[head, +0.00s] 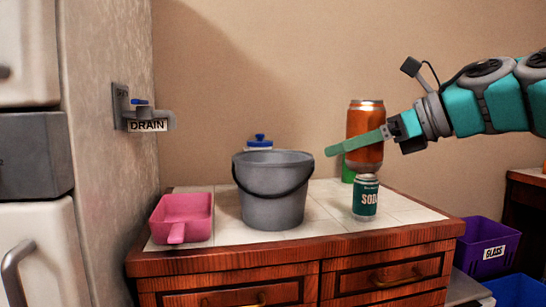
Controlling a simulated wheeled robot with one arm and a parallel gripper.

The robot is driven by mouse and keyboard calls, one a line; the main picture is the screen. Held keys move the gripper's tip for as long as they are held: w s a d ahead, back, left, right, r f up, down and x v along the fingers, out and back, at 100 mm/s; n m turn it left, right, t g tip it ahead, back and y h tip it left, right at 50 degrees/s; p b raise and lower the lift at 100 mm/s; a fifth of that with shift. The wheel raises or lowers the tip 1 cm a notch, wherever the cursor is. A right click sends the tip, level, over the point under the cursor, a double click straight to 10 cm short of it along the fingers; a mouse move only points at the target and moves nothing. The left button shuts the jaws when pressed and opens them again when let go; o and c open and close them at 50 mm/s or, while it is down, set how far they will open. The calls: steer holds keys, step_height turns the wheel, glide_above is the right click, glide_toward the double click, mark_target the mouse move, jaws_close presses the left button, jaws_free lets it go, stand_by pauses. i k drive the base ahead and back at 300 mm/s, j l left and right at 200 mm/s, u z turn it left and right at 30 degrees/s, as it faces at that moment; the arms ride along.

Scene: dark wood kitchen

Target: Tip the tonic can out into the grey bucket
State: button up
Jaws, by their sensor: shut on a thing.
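An orange can (364,120) with a silver top is held upright in my gripper (352,144), which is shut on it. No label shows on its visible side, so I cannot read whether it says tonic. It is raised above the counter, up and to the right of the bucket. The grey bucket (272,213) stands upright on the tiled counter, its black handle hanging down in front. The bucket's inside is mostly hidden. A green can (365,198) marked "SOD…" stands on the counter below my gripper.
A pink scoop (182,215) lies left of the bucket. A blue-lidded white container (258,143) stands behind the bucket. A green thing (348,172) is partly hidden behind the orange can. A tap labelled DRAIN (147,125) is at left. A purple GLASS bin (482,245) stands at right.

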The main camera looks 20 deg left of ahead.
mark_target(272, 184)
steer(key=i+j, duration=0.8)
steer(key=i, duration=0.05)
